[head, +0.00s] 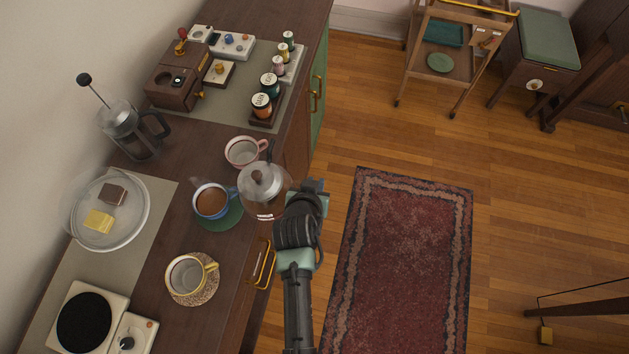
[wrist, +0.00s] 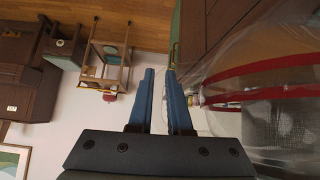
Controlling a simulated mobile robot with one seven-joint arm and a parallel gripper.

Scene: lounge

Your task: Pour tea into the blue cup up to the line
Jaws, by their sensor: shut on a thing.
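The blue cup (head: 211,202) stands on a green saucer (head: 234,217) on the counter and holds brown liquid; I cannot make out a line in it. My gripper (head: 303,201) is shut on the glass teapot (head: 264,187), which has a silver lid and some dark liquid low inside. The teapot is just right of the blue cup, near the counter's front edge. I cannot tell its exact tilt or whether liquid is flowing. In the wrist view, the blue fingers (wrist: 164,100) are close together, with the teapot's red-banded glass (wrist: 275,75) to their right.
A pink cup (head: 244,151) stands behind the teapot, and a yellow-handled cup (head: 187,275) on a speckled saucer stands nearer.

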